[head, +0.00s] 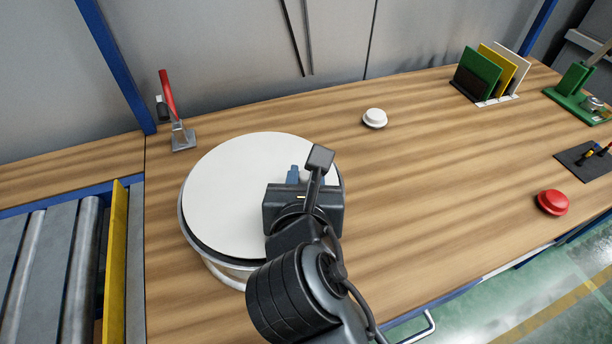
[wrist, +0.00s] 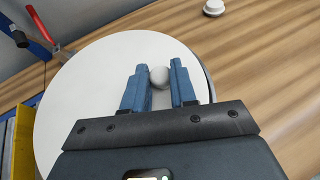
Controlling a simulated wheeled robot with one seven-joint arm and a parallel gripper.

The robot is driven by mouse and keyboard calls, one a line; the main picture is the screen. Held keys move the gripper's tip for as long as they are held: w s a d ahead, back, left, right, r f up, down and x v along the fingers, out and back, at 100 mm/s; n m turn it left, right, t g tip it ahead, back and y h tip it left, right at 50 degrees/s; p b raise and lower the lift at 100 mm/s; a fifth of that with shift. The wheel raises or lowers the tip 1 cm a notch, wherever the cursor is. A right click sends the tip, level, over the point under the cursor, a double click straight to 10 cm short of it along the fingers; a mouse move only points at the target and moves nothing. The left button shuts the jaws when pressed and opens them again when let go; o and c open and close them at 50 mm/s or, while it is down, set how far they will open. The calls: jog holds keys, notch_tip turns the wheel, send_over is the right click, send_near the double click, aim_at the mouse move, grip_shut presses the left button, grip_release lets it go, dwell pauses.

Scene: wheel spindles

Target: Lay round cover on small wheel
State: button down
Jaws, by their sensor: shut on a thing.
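The round cover (head: 228,180) is a large white disc with a pale ball knob (wrist: 159,77) at its middle. My gripper (head: 298,173) is above the disc, its blue fingers on either side of the knob in the wrist view and shut on it. Under the disc, a dark round edge (head: 196,236) and a pale curved rim (head: 222,278) show at the lower left. These may belong to the small wheel, which is mostly hidden. I cannot tell whether the cover touches what is below it. My gripper and arm hide the disc's right side in the head view.
A red-handled clamp (head: 171,105) stands behind the disc at the left. A white button (head: 374,118) and a red button (head: 552,202) are on the wooden bench (head: 430,190). Upright coloured plates (head: 487,74) stand at the back right. A roller conveyor (head: 45,275) with a yellow rail lies left.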

jog(key=shift+f, duration=0.25)
jog(key=c, duration=0.9)
grip_release()
jog(key=shift+f, duration=0.1)
jog(key=shift+r, duration=0.3)
jog(key=v, duration=1.2)
jog(key=shift+d, duration=0.1)
